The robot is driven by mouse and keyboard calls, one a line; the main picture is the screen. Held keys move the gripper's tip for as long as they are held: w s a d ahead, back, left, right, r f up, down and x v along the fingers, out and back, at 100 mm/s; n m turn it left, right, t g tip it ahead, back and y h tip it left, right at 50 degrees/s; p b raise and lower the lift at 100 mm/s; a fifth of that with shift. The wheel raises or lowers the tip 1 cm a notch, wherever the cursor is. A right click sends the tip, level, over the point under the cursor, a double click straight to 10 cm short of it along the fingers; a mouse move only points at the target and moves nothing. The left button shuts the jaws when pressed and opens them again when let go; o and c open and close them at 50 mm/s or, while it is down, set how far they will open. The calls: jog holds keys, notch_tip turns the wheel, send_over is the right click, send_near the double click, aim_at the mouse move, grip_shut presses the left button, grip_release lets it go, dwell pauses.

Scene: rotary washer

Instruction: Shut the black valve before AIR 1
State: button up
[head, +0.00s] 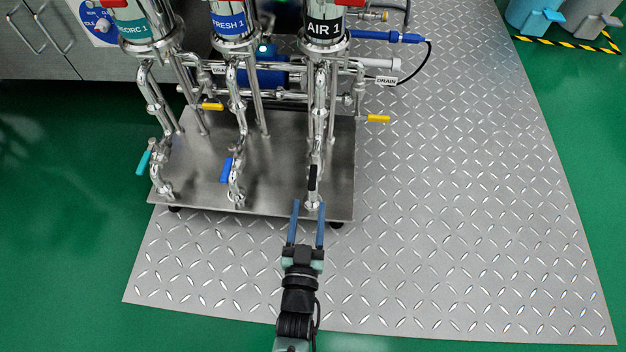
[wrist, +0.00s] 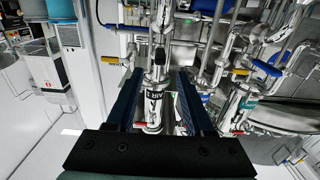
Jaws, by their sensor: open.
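The AIR 1 column (head: 324,30) has a black label and stands at the right of the washer; it also shows in the wrist view (wrist: 154,98). The black valve handle (head: 312,178) is low on the pipe below AIR 1 and lies roughly along the pipe. In the wrist view a black handle (wrist: 160,55) shows just beyond the fingertips. My gripper (head: 308,204) is open, with two blue fingers pointing toward the valve. In the head view the handle is just past the fingertips, roughly in line with the gap. I cannot tell whether the fingers touch anything.
A blue handle (head: 227,169) and a teal handle (head: 144,163) are on pipes to the left. Yellow handles (head: 378,119) sit farther back. The pipes stand on a steel base plate (head: 275,180). The tread-plate floor (head: 440,220) to the right is clear.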

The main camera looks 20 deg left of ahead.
aim_at(311, 191)
jog(key=b+x, duration=0.4)
jog(key=x, duration=0.3)
jog(key=shift+w+a+f, duration=0.1)
jog(key=shift+w+f, duration=0.1)
jog(key=shift+w, duration=0.15)
jog(key=shift+w+a+r, duration=0.15)
jog(key=shift+w+r, duration=0.05)
jog(key=shift+w, duration=0.35)
grip_shut()
dwell(0.5)
